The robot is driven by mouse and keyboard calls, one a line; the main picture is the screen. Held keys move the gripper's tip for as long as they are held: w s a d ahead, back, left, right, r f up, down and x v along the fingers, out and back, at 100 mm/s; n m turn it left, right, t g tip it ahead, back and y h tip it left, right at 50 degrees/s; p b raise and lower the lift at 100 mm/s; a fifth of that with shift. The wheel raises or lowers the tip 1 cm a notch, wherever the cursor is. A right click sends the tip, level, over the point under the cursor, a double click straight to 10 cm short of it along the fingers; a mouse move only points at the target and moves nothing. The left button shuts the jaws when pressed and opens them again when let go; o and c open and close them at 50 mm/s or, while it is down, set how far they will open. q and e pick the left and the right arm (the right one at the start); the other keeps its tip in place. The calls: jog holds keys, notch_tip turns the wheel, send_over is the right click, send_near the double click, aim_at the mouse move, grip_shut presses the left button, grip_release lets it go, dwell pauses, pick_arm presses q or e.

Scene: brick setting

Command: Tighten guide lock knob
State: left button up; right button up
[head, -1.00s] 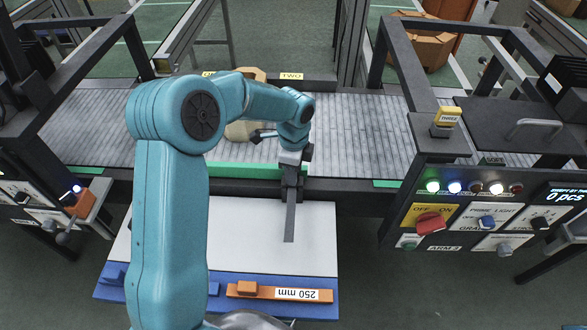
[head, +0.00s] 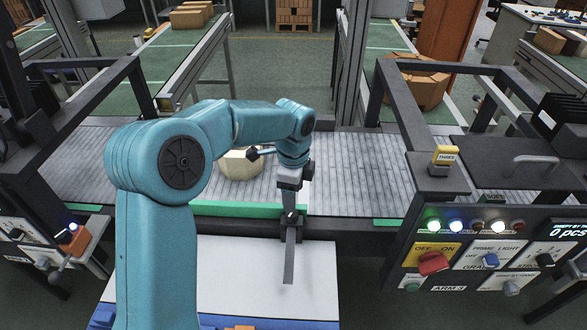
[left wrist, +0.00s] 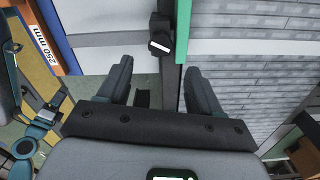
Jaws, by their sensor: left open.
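A dark clamp with a small knob (head: 290,216) sits at the conveyor's front edge. A flat grey bar (head: 288,255) runs from it over the white board; I take this knob to be the guide lock knob. In the left wrist view a black block with a pale mark (left wrist: 161,45) stands by the green strip, apparently the same knob. My left gripper (left wrist: 156,82) is open and empty, with the block beyond its fingertips and not between them. In the head view the left gripper (head: 290,195) is above the clamp, its fingers unclear. My right gripper is not in view.
A green guide strip (head: 235,209) borders the grey conveyor (head: 350,180). A cream many-sided box (head: 240,165) lies on it behind my arm. A control panel (head: 465,255) with a red switch (head: 432,263) stands right.

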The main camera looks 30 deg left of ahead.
pick_arm(q)
notch_tip(320, 180, up, 10)
jog(key=shift+f, duration=0.2)
dwell(0.4)
